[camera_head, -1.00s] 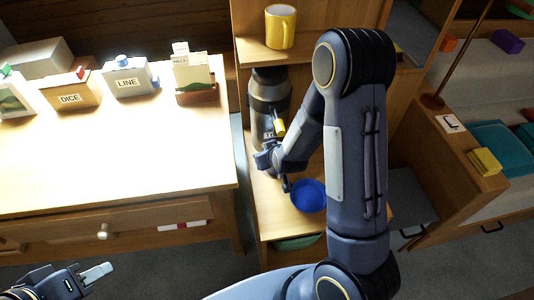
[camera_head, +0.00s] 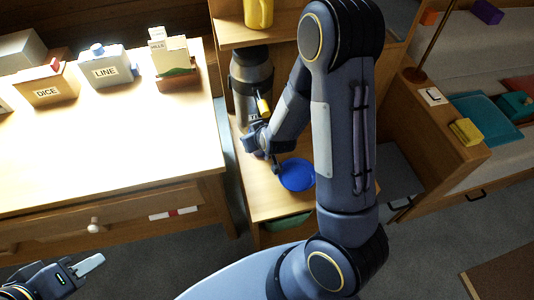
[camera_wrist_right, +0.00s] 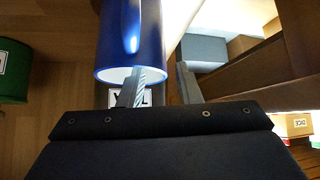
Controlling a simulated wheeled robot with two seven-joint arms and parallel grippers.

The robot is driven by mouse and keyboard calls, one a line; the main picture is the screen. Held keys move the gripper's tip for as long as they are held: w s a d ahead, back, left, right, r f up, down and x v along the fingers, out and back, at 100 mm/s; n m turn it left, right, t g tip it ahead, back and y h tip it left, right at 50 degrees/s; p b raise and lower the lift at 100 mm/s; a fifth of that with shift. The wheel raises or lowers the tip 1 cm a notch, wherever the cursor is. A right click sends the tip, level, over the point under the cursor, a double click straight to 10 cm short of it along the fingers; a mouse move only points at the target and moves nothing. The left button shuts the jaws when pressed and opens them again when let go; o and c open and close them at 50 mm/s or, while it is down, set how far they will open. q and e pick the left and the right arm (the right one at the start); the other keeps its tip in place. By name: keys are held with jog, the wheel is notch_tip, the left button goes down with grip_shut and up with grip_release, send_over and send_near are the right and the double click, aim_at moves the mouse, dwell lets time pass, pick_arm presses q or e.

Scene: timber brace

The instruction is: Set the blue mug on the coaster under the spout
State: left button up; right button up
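The blue mug (camera_wrist_right: 130,35) fills the upper left of the right wrist view, close to my right gripper (camera_wrist_right: 163,78). One finger overlaps the mug's rim; the other stands apart to the right, with a gap between. In the head view a round blue shape (camera_head: 298,175) lies on the wooden shelf, beside my right gripper's fingertips. I cannot tell whether it is the mug from above or the coaster. A dark dispenser (camera_head: 251,78) with a yellow part (camera_head: 263,106) stands behind. My left gripper (camera_head: 90,264) is at the lower left, away from everything; its finger gap is unclear.
A yellow mug (camera_head: 258,12) stands on the upper shelf. The table (camera_head: 100,155) at left holds labelled boxes such as the DICE box (camera_head: 47,88). A bench with a yellow block (camera_head: 466,131) stands at right. My right arm crosses the shelf's right side.

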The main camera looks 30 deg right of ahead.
jog(key=s+r+b, duration=0.1)
jog(key=s+b, duration=0.1)
jog(key=s, duration=1.1)
jog(key=s+a+r+m+g+y, duration=0.1)
jog(key=s+r+y, duration=0.1)
jog(key=s+r, duration=0.4)
jog(key=s+a+r+g+y, duration=0.2)
jog(key=s+r, duration=0.4)
jog(key=r, duration=0.5)
jog(key=shift+a+m, duration=0.15)
jog(key=shift+m, duration=0.25)
